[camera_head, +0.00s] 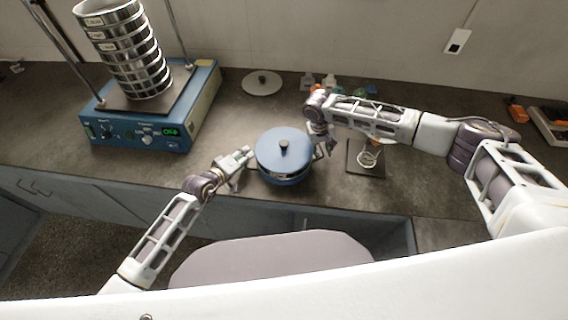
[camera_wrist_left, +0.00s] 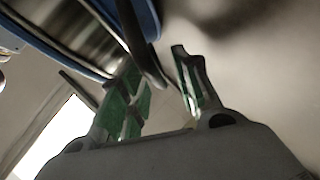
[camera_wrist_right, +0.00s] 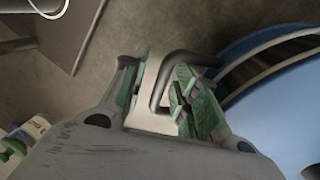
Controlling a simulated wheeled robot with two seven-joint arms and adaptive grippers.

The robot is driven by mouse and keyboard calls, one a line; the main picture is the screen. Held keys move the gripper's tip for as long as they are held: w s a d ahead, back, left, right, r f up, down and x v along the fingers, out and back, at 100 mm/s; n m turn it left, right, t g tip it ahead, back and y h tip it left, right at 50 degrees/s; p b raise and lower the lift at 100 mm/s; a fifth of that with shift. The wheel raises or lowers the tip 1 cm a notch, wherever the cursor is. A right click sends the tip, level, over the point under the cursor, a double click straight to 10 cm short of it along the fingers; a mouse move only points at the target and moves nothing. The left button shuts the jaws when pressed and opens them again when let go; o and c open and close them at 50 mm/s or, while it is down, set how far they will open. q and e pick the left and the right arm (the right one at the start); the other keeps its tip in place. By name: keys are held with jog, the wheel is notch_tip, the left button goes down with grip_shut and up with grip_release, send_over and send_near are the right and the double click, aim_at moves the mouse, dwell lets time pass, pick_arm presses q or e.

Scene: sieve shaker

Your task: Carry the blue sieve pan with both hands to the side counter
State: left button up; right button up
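The blue sieve pan (camera_head: 284,172), with a blue lid and dark knob, stands on the dark counter. My left gripper (camera_head: 246,157) is at its left side and my right gripper (camera_head: 321,150) at its right side. In the left wrist view, my left gripper's green-padded fingers (camera_wrist_left: 162,90) are apart, with the dark pan handle (camera_wrist_left: 146,58) between them. In the right wrist view, my right gripper's fingers (camera_wrist_right: 158,92) are apart, with the other dark handle (camera_wrist_right: 186,58) between them. Both handles are mostly hidden in the head view.
A blue sieve shaker (camera_head: 142,128) with a stack of metal sieves (camera_head: 128,52) stands at the left. A round grey lid (camera_head: 262,83) lies behind the pan. A dark square plate (camera_head: 366,168) is to its right. Small bottles stand behind my right arm. The counter's front edge is close.

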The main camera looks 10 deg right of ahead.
pick_arm(q)
jog(key=shift+s, duration=0.15)
jog(key=shift+v, duration=3.85)
jog(key=shift+a, duration=0.1)
pick_arm(e)
jog(key=shift+r, duration=0.1)
notch_tip(320, 180, up, 12)
jog(key=a, duration=0.2)
jog(key=shift+a+f, duration=0.2)
pick_arm(q)
jog(key=shift+a+f, duration=0.1)
pick_arm(e)
jog(key=shift+s+a+f, duration=0.1)
jog(key=shift+s, duration=0.05)
